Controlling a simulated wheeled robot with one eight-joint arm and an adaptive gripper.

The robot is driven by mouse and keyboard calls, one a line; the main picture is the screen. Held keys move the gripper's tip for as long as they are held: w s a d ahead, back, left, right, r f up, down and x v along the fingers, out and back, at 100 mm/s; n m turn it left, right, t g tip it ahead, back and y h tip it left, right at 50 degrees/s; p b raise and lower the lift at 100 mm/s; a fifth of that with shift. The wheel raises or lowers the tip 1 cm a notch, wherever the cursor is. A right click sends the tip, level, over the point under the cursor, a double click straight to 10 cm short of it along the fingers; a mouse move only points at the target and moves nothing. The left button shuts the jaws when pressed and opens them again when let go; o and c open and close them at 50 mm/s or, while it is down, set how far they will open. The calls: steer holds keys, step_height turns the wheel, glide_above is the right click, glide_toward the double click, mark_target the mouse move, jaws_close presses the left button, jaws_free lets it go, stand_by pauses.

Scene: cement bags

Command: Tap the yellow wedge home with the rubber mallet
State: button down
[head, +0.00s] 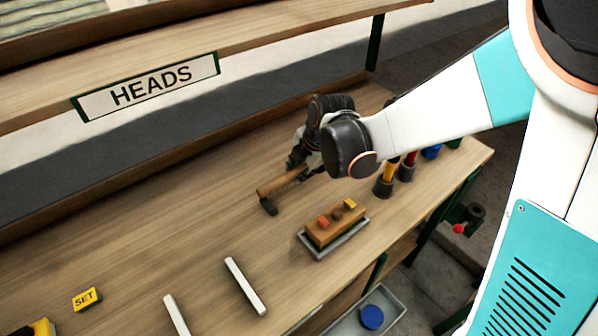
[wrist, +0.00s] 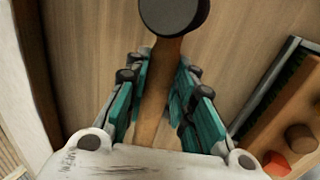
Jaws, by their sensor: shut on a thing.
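The rubber mallet has a black head (head: 268,206) and a wooden handle (head: 279,183). My gripper (head: 303,173) is shut on the handle. In the wrist view the teal fingers of my gripper (wrist: 160,80) lie along both sides of the handle (wrist: 151,115), with the black head (wrist: 174,16) beyond them. I cannot tell whether the mallet touches the bench. The yellow wedge (head: 350,203) stands in the right end of a wooden block (head: 326,233), to the right of the mallet.
Dark holders with coloured handles (head: 384,186) stand behind. White strips (head: 245,286) and a yellow SET block (head: 87,299) lie front left. A HEADS shelf (head: 240,43) overhangs the back.

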steer(key=shift+f+b, duration=0.7)
steer(key=shift+f, duration=1.55)
steer(key=shift+f, duration=0.2)
steer(key=c, duration=1.4)
jaws_free()
steer(key=shift+o, duration=0.2)
